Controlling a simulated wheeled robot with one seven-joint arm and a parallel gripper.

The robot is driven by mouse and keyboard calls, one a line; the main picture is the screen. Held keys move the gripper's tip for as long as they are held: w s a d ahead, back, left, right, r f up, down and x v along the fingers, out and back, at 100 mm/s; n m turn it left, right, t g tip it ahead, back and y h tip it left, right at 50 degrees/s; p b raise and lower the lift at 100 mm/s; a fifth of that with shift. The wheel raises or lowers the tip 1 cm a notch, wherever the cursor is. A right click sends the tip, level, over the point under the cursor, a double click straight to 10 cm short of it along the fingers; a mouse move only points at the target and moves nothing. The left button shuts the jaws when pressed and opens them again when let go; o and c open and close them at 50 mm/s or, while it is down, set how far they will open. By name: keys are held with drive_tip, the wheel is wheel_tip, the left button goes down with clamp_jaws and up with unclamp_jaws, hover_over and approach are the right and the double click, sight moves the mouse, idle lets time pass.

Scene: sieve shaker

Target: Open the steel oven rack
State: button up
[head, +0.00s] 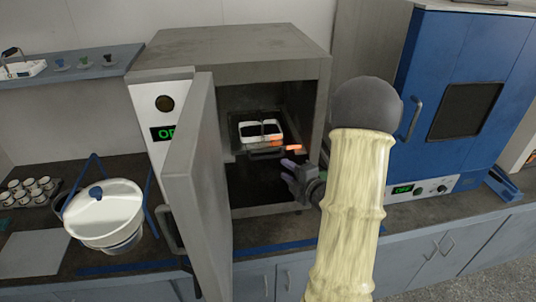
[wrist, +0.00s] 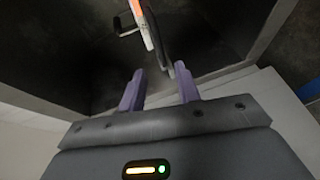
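The steel oven (head: 235,48) stands on the counter with its grey door (head: 200,185) swung open to the left. Inside, the steel rack (head: 264,155) sits at mid height and bears a white tray (head: 245,141) with a dark handle. An orange-marked part (head: 293,147) shows at the rack's right front; an orange strip (wrist: 139,14) also shows in the wrist view. My gripper (head: 287,170) is at the oven mouth, below and right of the rack. In the wrist view its purple fingers (wrist: 159,72) are apart with nothing between them. A dark bar lies just beyond their tips.
A white-lidded pot (head: 105,212) stands on the counter at the left, close to the open door. Several small cups (head: 28,190) stand farther left. A blue cabinet (head: 455,100) stands at the right. The oven floor below the rack looks clear.

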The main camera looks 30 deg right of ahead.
sight(270, 157)
drive_tip(key=p+x, duration=0.1)
drive_tip(key=x, duration=0.2)
drive_tip(key=p+x, duration=0.1)
drive_tip(key=x, duration=0.2)
drive_tip(key=p+x, duration=0.1)
drive_tip(key=x, duration=0.2)
drive_tip(key=shift+w+d, duration=0.25)
drive_tip(key=shift+w, duration=0.15)
drive_tip(key=shift+p+x, duration=0.3)
drive_tip(key=shift+x, duration=0.5)
drive_tip(key=shift+a+f, duration=0.1)
clamp_jaws()
